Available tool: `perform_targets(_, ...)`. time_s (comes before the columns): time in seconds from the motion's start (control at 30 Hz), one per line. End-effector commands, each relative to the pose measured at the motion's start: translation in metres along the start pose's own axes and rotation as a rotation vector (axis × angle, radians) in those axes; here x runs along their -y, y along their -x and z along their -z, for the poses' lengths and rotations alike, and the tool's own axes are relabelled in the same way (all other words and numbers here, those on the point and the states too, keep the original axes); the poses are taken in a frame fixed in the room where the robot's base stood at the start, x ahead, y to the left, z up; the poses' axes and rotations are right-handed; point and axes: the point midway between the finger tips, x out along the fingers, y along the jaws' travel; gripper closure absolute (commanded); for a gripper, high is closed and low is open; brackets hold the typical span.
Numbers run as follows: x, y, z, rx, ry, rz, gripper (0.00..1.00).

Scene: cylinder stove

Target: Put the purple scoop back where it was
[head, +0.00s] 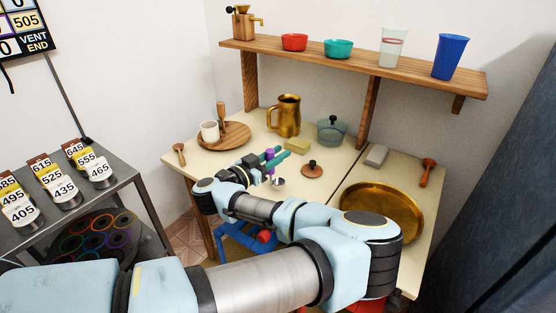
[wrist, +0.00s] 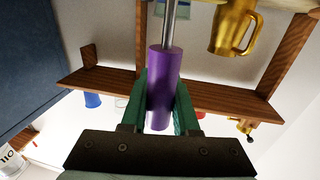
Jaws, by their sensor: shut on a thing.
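My gripper (head: 271,160) has green fingers and is shut on the purple handle of the scoop (head: 270,155). The scoop's small metal bowl (head: 278,183) hangs low, over or in front of the table's front edge; I cannot tell its exact height. In the wrist view the purple handle (wrist: 163,75) sits between the two green fingers (wrist: 161,105), with a metal shaft (wrist: 170,22) running out of the picture's top edge. The scoop's bowl is out of that view.
A shelf (head: 350,66) with cups hangs above.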

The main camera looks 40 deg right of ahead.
Motion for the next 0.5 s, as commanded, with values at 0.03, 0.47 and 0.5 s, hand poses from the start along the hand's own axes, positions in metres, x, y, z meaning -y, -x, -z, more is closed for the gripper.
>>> perform_targets(0.03,0.000,0.000,-0.008,0.004,-0.001,-0.002,1.00)
perform_targets(0.47,0.000,0.000,-0.022,-0.001,0.000,0.001,1.00)
perform_targets(0.5,0.000,0.000,-0.023,-0.001,0.000,0.001,1.00)
